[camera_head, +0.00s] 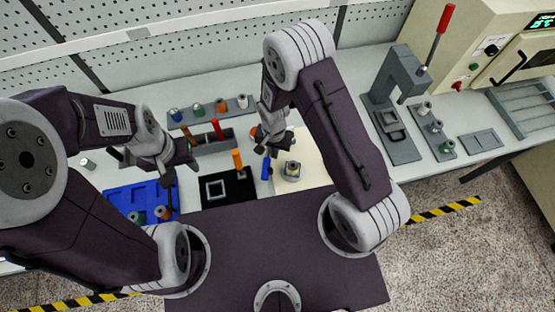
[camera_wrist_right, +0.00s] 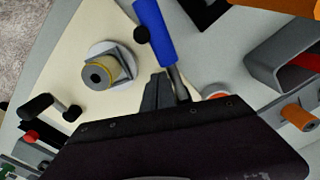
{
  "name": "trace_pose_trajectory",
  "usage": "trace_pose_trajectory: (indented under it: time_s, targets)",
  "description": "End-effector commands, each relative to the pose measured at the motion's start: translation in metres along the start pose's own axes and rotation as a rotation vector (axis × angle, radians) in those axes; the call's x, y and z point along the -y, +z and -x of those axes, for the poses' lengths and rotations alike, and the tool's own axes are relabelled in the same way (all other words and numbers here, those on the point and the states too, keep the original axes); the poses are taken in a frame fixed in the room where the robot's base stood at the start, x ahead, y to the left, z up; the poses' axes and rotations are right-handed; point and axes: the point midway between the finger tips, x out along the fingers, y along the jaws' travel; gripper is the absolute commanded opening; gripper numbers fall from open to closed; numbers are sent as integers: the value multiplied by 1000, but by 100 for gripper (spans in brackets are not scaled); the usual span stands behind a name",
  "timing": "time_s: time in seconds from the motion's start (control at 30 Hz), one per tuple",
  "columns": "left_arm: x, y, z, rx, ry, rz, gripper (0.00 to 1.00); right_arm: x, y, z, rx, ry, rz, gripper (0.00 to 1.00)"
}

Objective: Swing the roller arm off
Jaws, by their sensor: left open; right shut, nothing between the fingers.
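A cream base plate (camera_head: 313,172) carries a spindle with a yellowish spool (camera_head: 291,169); the spool also shows in the right wrist view (camera_wrist_right: 107,72). Beside it is a blue handle (camera_head: 266,169) on a metal rod, seen larger in the right wrist view (camera_wrist_right: 154,30); it looks like the roller arm, though its pivot is hidden. My right gripper (camera_head: 271,150) is shut and empty, its fingers (camera_wrist_right: 160,92) close beside the rod; I cannot tell whether they touch. My left gripper (camera_head: 171,178) is open above the blue tray (camera_head: 120,199), away from the spindle.
A black mat (camera_head: 230,190) with a square frame and an orange-handled tool (camera_head: 237,160) lie left of the plate. A grey bin (camera_head: 217,142) and a rack of several spools (camera_head: 212,112) stand behind. A press (camera_head: 395,110) with a red lever stands right.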

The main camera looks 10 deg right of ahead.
Motion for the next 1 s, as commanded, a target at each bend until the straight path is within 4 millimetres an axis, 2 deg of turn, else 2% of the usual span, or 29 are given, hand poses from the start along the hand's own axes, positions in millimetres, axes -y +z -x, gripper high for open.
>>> trace_pose_trajectory:
  time_s: [0.7,1.0]
  targets:
    - [0,0,-1,0,0,0,45,24,14,-1,0,-2,3,0]
    - [0,0,-1,0,0,0,45,27,15,-1,-2,-5,0,0]
